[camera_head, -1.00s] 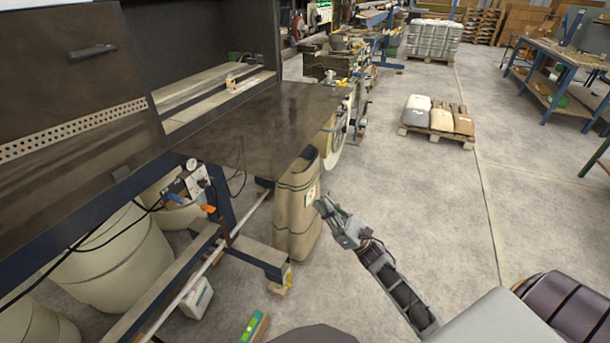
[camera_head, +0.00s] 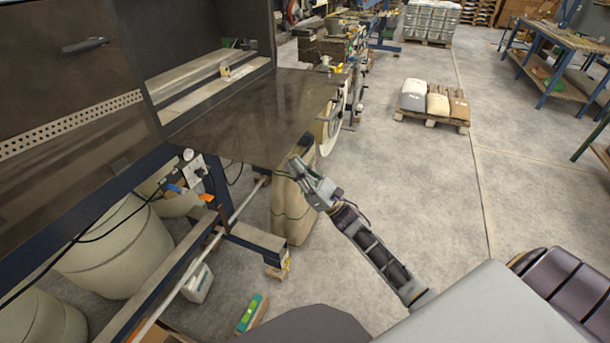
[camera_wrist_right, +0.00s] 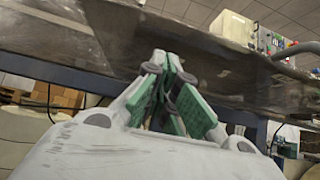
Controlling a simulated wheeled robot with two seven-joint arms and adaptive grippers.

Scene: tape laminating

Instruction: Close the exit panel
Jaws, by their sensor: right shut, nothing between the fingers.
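The exit panel (camera_head: 262,118) is a dark, brownish flat plate. It lies folded down, roughly level, at the right end of the dark machine cabinet. My right gripper (camera_head: 298,168) is shut and empty, close to the panel's near right corner in the head view. In the right wrist view its green-padded fingers (camera_wrist_right: 172,85) are together in front of the panel (camera_wrist_right: 205,60), which spans the picture. I cannot tell whether the fingertips touch it. My left gripper is not in view.
A tan sack (camera_head: 288,208) stands on the floor under the panel, partly behind my right gripper. Large pale rolls (camera_head: 115,250) sit under the cabinet. A pallet with bags (camera_head: 432,103) stands farther right. The floor on the right is mostly clear.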

